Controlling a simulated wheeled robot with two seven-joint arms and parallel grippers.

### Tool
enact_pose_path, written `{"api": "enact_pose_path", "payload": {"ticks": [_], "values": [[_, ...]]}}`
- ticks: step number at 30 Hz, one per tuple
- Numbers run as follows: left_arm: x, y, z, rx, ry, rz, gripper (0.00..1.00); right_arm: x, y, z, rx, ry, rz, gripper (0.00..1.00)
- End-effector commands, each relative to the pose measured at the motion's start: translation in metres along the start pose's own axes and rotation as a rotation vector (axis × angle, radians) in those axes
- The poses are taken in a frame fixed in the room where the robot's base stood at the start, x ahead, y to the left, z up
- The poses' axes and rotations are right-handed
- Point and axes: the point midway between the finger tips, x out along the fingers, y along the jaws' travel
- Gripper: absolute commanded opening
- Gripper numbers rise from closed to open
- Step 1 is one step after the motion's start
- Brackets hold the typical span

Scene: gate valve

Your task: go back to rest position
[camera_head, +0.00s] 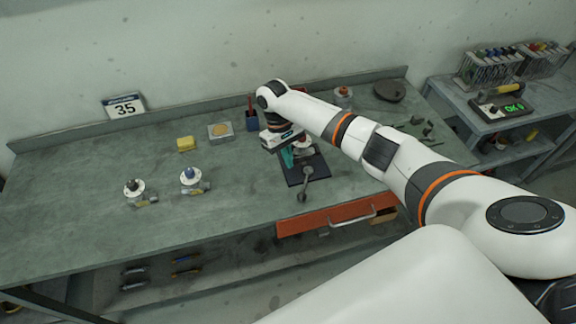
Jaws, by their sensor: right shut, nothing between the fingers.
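My right arm reaches in from the right across the bench. My right gripper (288,158) points down over the dark mat (313,178) and is shut with nothing in it. It is close beside a metal valve part (303,149) on the mat; I cannot tell whether they touch. A grey tool with a round end (306,184) lies at the mat's front edge. My left gripper is not in view.
The green bench (80,220) has an orange drawer (335,219) pulled out in front. A yellow block (186,143), a small tray (220,131) and a dark cup (252,121) stand at the back. A side table (470,111) holds racks and a device. The bench's left end is clear.

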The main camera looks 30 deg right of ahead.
Motion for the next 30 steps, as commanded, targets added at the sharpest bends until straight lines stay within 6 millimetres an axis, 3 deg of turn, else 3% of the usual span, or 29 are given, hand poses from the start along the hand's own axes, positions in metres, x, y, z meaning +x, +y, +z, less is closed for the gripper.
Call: {"api": "enact_pose_path", "payload": {"ticks": [17,20,23,27,30], "values": [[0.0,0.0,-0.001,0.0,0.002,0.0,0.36,0.005,0.006,-0.002,-0.017,-0.003,0.001,0.0],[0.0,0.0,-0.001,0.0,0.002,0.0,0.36,0.028,0.032,-0.009,-0.084,-0.019,0.003,0.0],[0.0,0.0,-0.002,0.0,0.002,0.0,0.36,0.061,0.076,-0.028,-0.188,-0.063,0.018,0.0],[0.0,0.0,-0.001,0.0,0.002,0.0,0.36,0.095,0.137,-0.068,-0.3,-0.181,0.063,0.0],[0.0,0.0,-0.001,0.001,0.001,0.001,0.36,0.105,0.164,-0.101,-0.324,-0.28,0.095,0.0]]}}
